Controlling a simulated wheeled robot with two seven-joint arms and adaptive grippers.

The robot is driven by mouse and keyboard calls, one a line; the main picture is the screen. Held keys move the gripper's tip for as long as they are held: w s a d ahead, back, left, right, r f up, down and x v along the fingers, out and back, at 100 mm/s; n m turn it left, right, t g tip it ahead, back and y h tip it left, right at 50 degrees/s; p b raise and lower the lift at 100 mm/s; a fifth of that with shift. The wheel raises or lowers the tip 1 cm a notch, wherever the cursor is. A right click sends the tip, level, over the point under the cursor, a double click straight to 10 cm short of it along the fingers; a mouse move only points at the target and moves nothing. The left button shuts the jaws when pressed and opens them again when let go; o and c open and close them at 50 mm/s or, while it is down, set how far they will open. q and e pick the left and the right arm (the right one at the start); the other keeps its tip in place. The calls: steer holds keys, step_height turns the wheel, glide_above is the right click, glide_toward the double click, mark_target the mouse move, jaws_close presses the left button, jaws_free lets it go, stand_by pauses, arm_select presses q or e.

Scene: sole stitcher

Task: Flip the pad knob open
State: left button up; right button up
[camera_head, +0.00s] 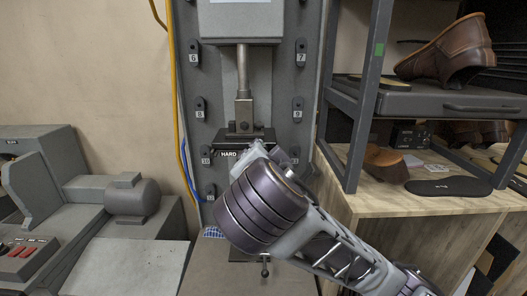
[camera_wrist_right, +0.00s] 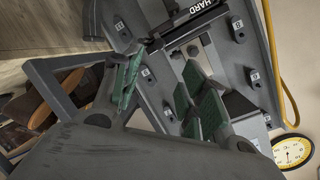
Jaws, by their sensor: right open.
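The grey press machine (camera_head: 222,110) stands upright in the middle of the head view, with small dark numbered knobs down both sides. Knob 6 (camera_head: 194,52) and knob 8 (camera_head: 200,108) are on the left, knob 7 (camera_head: 301,52) and knob 9 (camera_head: 297,108) on the right. A plate marked HARD (camera_head: 228,154) sits below the central rod. Which knob is the pad knob, I cannot tell. My right gripper (camera_wrist_right: 165,90) is open in the wrist view, its green-padded fingers in front of the machine face. My right wrist hides the lower right knobs in the head view.
A metal shelf rack (camera_head: 362,90) with brown shoes (camera_head: 450,52) stands close on the right, above a wooden table (camera_head: 400,205). A grey machine (camera_head: 60,190) is at left. Yellow tubing (camera_head: 173,90) runs along the press. A yellow gauge (camera_wrist_right: 292,150) shows in the wrist view.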

steer(key=p+x, duration=0.1)
steer(key=x, duration=1.2)
steer(key=shift+w, duration=0.3)
steer(key=shift+f, duration=0.1)
jaws_close()
arm_select(q)
steer(key=shift+w+d+r, duration=0.2)
steer(key=shift+d+r, duration=0.2)
steer(key=shift+d, duration=0.05)
steer(key=shift+w+d+r, duration=0.15)
steer(key=shift+d+r, duration=0.25)
steer(key=shift+d, duration=0.05)
